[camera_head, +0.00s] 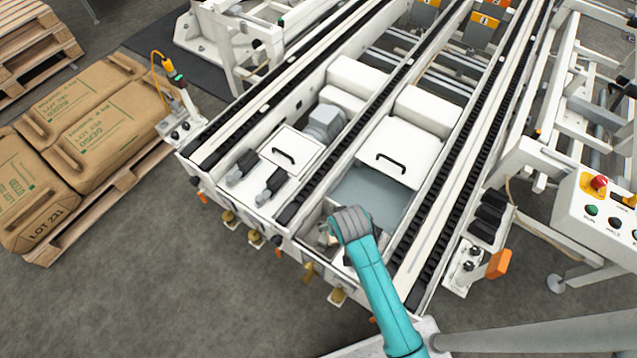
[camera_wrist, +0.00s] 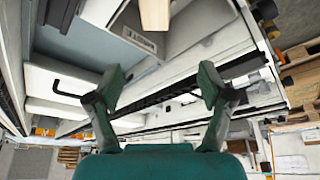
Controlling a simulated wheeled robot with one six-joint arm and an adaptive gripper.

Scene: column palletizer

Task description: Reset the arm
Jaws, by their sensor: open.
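My teal arm reaches up from the bottom of the head view, and its grey joint is over the near end of the conveyor frame (camera_head: 285,222). My gripper (camera_wrist: 161,86) shows in the wrist view with its two fingers spread apart and nothing between the pads. In the head view the fingers are hidden behind or below the arm. Beyond the fingers, the wrist view shows white machine panels, a black handle (camera_wrist: 68,91) and a pale wooden-looking piece (camera_wrist: 154,14) at the top edge.
Brown sacks (camera_head: 95,115) lie on a wooden pallet (camera_head: 95,205) at the left. A control box (camera_head: 600,215) with a red button stands at the right. White covers with black handles (camera_head: 392,160) sit between the conveyor's dark chain rails. Grey floor at the lower left is clear.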

